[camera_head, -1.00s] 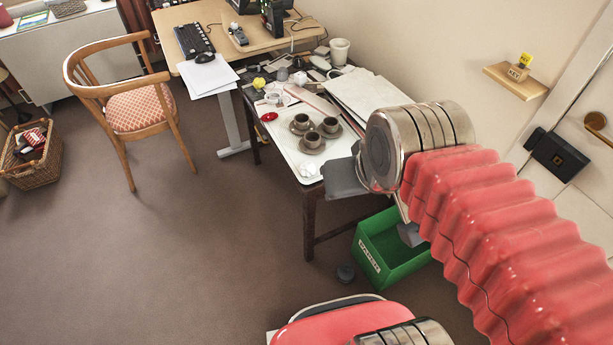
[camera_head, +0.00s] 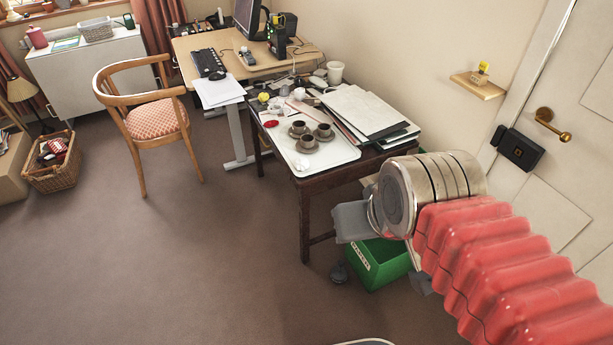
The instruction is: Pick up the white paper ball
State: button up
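My gripper (camera_head: 352,222) shows as a grey part at the end of my red arm. It is beside the table's front right corner, lower in the picture than the paper ball and apart from it. Its fingertips cannot be made out, and nothing is seen held in it.
Several brown cups on saucers (camera_head: 308,143) and a red object (camera_head: 271,124) share the tray. Stacked folders (camera_head: 365,112) lie behind. A green bin (camera_head: 378,268) stands under my gripper. A wooden chair (camera_head: 150,118) is at the left. The carpet ahead is clear.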

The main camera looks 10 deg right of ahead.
aim_at(301, 163)
jog(key=k, duration=0.15)
jog(key=u, duration=1.3)
jog(key=i, duration=2.55)
jog(key=z, duration=0.15)
